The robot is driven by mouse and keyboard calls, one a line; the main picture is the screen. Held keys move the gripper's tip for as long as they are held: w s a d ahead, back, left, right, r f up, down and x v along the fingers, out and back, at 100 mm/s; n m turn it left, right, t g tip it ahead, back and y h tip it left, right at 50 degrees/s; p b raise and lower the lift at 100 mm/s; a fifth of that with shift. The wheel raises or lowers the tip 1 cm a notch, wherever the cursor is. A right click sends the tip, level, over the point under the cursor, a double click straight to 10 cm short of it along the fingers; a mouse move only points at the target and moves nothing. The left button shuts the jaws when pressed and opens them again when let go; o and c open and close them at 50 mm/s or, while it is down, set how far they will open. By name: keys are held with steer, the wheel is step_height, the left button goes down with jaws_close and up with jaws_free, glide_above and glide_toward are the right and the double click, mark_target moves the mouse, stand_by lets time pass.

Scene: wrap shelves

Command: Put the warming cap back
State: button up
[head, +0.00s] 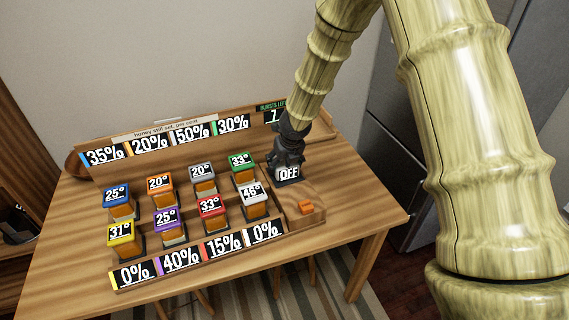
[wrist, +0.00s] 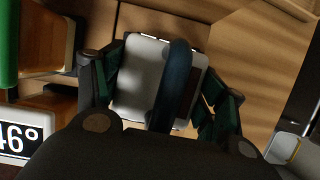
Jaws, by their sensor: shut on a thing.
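I cannot tell whether the cap's underside touches the wood. Several honey jars with coloured lids and temperature signs stand to its left, the closest being the green 33° jar (head: 243,169) and the white 46° jar (head: 254,203).
An orange button-like block (head: 306,208) sits on the wood in front of the cap. Back percent signs read 35, 20, 50 and 30; front ones read 0, 40, 15 and 0. A counter (head: 273,116) reads 1. The table (head: 365,215) is bare to the right.

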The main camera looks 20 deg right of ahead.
steer(key=shift+f, duration=0.15)
steer(key=o, duration=1.4)
steer(key=shift+o, duration=0.2)
steer(key=v, duration=1.2)
steer(key=shift+b, duration=0.35)
